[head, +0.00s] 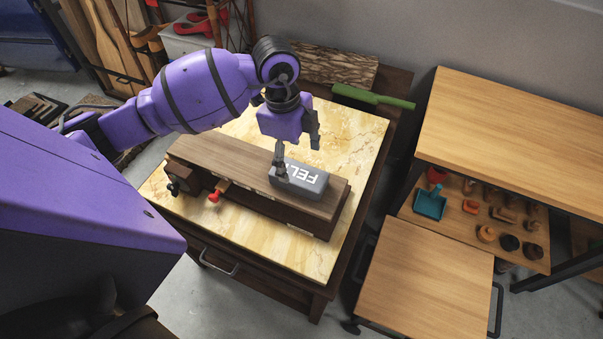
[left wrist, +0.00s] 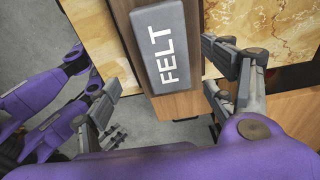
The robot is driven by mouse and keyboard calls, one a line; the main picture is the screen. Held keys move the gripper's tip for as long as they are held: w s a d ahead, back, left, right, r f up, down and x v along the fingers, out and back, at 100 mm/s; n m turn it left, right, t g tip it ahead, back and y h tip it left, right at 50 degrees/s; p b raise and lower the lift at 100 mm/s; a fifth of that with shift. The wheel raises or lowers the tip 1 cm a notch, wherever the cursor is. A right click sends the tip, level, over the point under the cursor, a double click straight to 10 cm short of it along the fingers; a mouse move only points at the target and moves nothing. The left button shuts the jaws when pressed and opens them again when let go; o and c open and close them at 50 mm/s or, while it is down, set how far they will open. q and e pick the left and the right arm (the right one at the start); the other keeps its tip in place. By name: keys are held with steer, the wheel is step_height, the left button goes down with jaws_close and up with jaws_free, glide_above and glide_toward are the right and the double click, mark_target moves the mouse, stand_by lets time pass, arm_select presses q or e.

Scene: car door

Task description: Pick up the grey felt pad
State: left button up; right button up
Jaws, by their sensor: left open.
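The grey felt pad (head: 300,179) is a rounded block with white FELT lettering. It lies on top of the brown wooden box (head: 222,164), near its right end. In the left wrist view the pad (left wrist: 158,38) shows upper middle, with the box top beneath it. My left gripper (head: 298,158) hangs over the pad, pointing down, with its fingers spread. I cannot tell whether a finger touches the pad. My right gripper is not clearly in view.
The box stands on a marble-topped table (head: 345,137). A red-handled part (head: 215,195) sticks out at the box's front. A wooden bench (head: 520,135) and a shelf with a teal dustpan (head: 430,204) stand to the right.

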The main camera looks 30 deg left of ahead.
mark_target(299, 173)
arm_select(q)
steer(key=shift+w+d+f, duration=0.1)
steer(key=shift+f, duration=0.5)
steer(key=shift+w+d+f, duration=0.1)
steer(key=shift+f, duration=0.45)
step_height(299, 173, down, 2)
steer(key=shift+w+f, duration=0.15)
step_height(299, 173, down, 3)
steer(key=shift+r, duration=0.15)
steer(key=shift+w+d+f, duration=0.1)
steer(key=shift+f, duration=0.2)
arm_select(e)
steer(key=shift+w+d, duration=0.15)
steer(key=shift+w, duration=0.25)
arm_select(q)
steer(key=shift+c, duration=0.9)
steer(key=c, duration=1.1)
steer(key=shift+r, duration=0.1)
